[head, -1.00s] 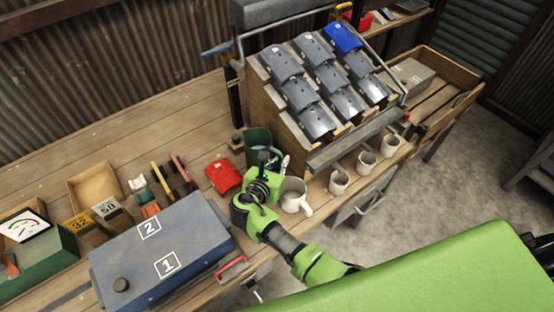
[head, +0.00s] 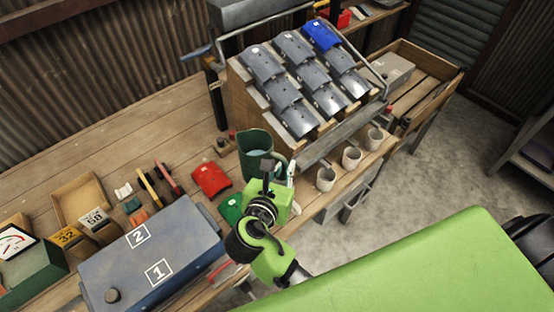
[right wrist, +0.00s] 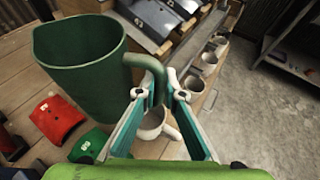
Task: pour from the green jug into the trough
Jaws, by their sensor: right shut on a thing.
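The green jug (head: 255,142) stands out in front of the sloped rack in the head view, roughly upright, with pale liquid inside. It fills the upper left of the right wrist view (right wrist: 75,75). My right gripper (right wrist: 161,94) is shut on the jug's handle, which passes between its fingers. In the head view the right gripper (head: 278,168) is at the jug's near right side. A grey trough (head: 338,135) runs along the rack's lower front edge, to the jug's right. My left gripper is not in view.
Several white mugs (head: 326,179) stand in front of the trough; one (right wrist: 152,124) is below my fingers. A blue-grey box (head: 150,255) is at front left. The back left bench is clear.

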